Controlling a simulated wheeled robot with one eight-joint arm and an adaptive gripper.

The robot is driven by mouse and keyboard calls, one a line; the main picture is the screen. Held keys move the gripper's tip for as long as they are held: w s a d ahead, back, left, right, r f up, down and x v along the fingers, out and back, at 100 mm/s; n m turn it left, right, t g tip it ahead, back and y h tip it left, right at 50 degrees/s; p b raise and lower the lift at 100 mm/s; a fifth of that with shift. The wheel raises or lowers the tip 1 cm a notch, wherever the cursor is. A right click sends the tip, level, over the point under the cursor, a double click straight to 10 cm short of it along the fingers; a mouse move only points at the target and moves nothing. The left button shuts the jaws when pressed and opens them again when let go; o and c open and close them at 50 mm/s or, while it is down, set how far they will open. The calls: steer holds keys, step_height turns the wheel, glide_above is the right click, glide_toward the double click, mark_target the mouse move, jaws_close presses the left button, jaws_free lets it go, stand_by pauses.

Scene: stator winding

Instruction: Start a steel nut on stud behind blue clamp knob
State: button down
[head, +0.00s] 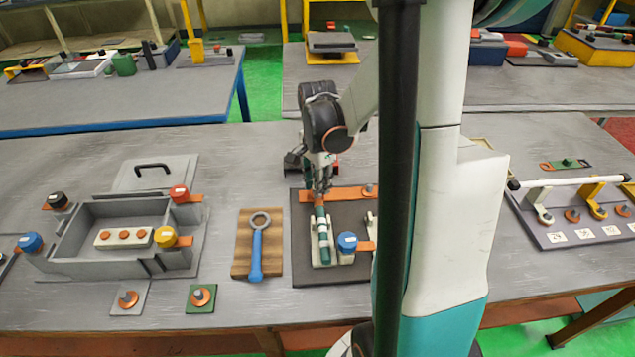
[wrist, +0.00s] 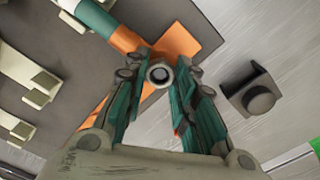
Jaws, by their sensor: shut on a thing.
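My gripper (head: 321,184) points down over the dark fixture plate (head: 305,274), behind the blue clamp knob (head: 347,241). In the wrist view my gripper (wrist: 160,78) has its fingertips closed on a small steel nut (wrist: 160,74) with a dark round hole. The nut is over an orange strip (wrist: 178,46), which also shows in the head view (head: 342,194). The stud under the nut is hidden, and I cannot tell whether the nut touches it. A teal, white and orange rod (head: 323,240) lies in a pale cradle in front of my gripper.
A dark block with a round knob (wrist: 258,97) stands right of my fingers in the wrist view. A wooden board (head: 243,264) with a blue ring wrench (head: 257,247) and a grey open box (head: 125,259) are to the left. A white-bar rack (head: 565,182) stands right.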

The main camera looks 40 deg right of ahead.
stand_by(0.3)
steer(key=m, duration=0.6)
steer(key=shift+f+b, duration=0.1)
steer(key=shift+b, duration=0.2)
steer(key=c, duration=1.2)
jaws_free()
steer(key=shift+c, duration=0.2)
steer(key=shift+r+p, duration=2.65)
steer(key=shift+r, duration=0.95)
